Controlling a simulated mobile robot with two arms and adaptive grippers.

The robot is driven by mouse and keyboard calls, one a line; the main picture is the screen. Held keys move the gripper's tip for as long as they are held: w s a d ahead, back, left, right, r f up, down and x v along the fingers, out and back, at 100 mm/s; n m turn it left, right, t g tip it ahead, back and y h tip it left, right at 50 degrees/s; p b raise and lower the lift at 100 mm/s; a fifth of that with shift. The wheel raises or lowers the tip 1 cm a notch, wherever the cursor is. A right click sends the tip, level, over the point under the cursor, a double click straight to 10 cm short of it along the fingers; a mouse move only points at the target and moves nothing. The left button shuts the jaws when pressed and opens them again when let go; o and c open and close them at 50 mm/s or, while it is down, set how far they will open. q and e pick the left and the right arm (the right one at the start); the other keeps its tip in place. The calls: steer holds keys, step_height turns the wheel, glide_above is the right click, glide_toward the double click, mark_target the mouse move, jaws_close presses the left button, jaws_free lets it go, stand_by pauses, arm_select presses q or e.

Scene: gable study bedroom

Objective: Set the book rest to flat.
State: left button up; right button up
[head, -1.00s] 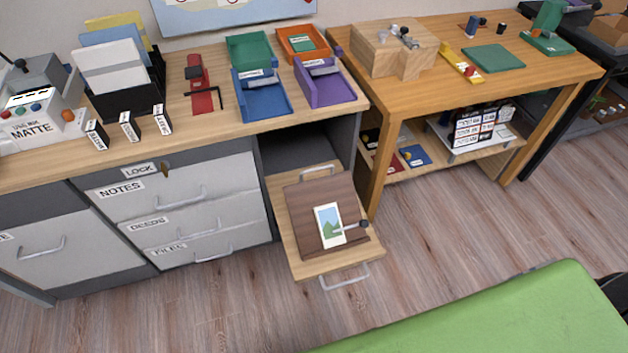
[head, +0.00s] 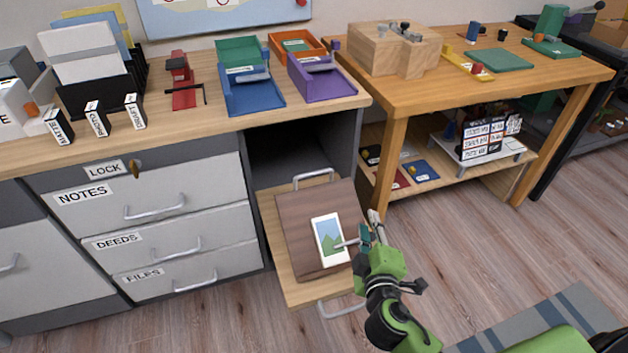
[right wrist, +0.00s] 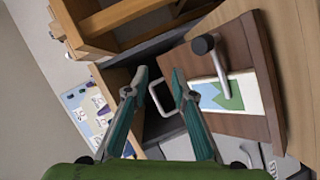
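The book rest (head: 300,235) is a dark brown board on a pull-out wooden shelf (head: 307,293); I cannot tell its exact tilt. A white card with a green and blue picture (head: 329,240) lies on it. A lever (head: 347,243) stands out at the card's right side; its dark knob (right wrist: 203,45) shows in the right wrist view. My right gripper (head: 370,228) is at the board's right edge, close to the lever. In the right wrist view the gripper (right wrist: 158,85) has its fingers apart with nothing between them, the knob lying right of them. My left gripper is not in view.
A metal handle (head: 336,312) is at the shelf's front and another (head: 314,178) behind the board. The workbench leg (head: 394,155) stands close on the right. Drawers (head: 165,205) are on the left. Trays (head: 323,82) stand on the desk above.

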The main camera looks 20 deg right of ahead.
steer(key=w+a+r+n+t+y, duration=0.2)
steer(key=w+a+n+t+y, duration=0.25)
steer(key=a+n, duration=0.3)
steer(key=n, duration=0.1)
glide_toward(314, 174)
steer(key=w, duration=0.2)
steer(key=w+g+y, duration=0.1)
steer(key=shift+w+d+r, duration=0.3)
steer(key=shift+w, duration=0.05)
steer(key=w, duration=0.5)
steer(key=shift+w+a, duration=0.15)
steer(key=shift+w, duration=0.1)
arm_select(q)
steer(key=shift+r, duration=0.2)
arm_select(e)
steer(key=shift+w, duration=0.65)
jaws_close()
